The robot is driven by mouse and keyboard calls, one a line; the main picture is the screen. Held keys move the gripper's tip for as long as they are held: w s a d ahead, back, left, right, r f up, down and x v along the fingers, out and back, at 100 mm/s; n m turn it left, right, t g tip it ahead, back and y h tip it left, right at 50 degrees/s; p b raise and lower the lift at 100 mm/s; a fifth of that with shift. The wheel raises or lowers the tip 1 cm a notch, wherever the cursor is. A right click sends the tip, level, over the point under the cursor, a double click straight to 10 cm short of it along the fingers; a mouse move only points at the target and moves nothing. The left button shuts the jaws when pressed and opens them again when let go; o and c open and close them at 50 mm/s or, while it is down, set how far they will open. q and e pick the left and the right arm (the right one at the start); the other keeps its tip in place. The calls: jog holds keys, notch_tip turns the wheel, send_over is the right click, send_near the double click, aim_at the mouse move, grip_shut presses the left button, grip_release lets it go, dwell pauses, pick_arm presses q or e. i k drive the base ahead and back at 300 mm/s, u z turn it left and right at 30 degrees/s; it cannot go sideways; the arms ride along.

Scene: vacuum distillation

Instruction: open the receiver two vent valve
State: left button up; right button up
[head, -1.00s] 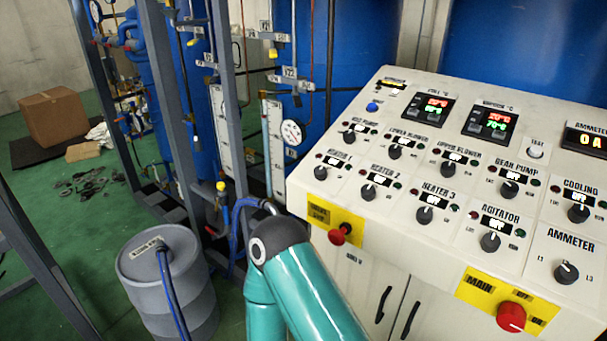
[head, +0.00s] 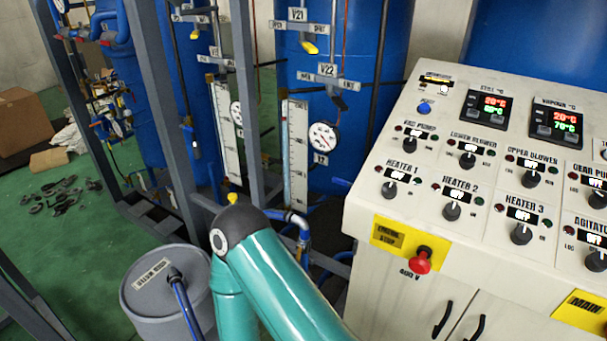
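Two valves with label plates sit on the pipework before a blue tank (head: 388,110). The V21 valve (head: 310,47) has a yellow handle, and the V22 valve plate (head: 328,70) is below it. Another yellow valve handle (head: 195,34) shows further left, its label hard to read. I cannot tell from the labels which one is the receiver two vent valve. Neither of my grippers is in view; only a teal link of one of my arms shows at bottom centre, well below the valves in the picture.
A white control panel (head: 440,215) with knobs and a red emergency stop (head: 420,262) fills the right. A grey drum (head: 150,305) stands lower left. Grey frame posts (head: 247,100) stand before the tanks. A pressure gauge (head: 323,137) hangs below V22.

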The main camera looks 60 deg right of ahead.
aim_at(335, 180)
jog(key=u, duration=0.05)
jog(key=i, duration=0.8)
jog(key=z, duration=2.6)
